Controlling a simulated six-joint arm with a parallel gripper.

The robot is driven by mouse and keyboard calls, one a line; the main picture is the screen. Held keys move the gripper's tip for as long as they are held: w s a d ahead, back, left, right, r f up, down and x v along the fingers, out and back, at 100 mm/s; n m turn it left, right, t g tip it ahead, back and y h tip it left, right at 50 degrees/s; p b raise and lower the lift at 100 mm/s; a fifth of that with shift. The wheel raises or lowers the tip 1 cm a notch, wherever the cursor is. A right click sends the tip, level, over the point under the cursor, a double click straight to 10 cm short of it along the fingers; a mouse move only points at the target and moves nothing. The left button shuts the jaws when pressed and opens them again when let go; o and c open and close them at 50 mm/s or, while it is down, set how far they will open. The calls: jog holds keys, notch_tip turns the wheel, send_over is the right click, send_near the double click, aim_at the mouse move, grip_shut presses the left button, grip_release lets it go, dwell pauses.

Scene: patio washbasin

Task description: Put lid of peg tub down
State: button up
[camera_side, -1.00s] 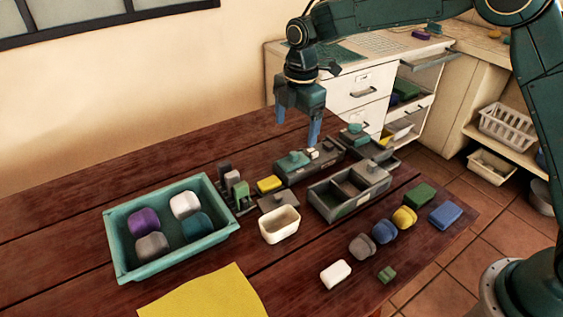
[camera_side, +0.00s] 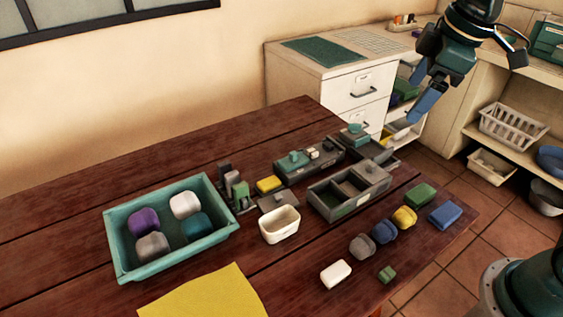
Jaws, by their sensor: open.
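My gripper (camera_side: 414,100) is open and empty, raised in the air at the upper right in front of the cabinet. It is well apart from everything on the table. A small white open tub (camera_side: 280,226) stands mid-table. A flat grey lid with a small knob (camera_side: 278,203) lies on the table just behind it. A long grey box (camera_side: 310,166) with a teal knob and small pale pieces on top stands further back. A grey compartment box (camera_side: 348,195) has a knobbed lid piece over its far right part. I cannot tell for sure which of these is the peg tub.
A teal tray (camera_side: 170,225) with several rounded blocks stands at left. A yellow cloth (camera_side: 205,292) lies at the front. Several coloured blocks lie at right, including a blue one (camera_side: 445,215). A white drawer cabinet (camera_side: 340,90) stands behind the table.

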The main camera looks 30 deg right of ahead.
jog(key=s+d+f+m+t, duration=0.1)
jog(key=s+d+f+m, duration=0.2)
jog(key=s+m, duration=0.4)
jog(key=s, duration=0.7)
jog(key=shift+m+t, duration=0.3)
jog(key=shift+t, duration=0.1)
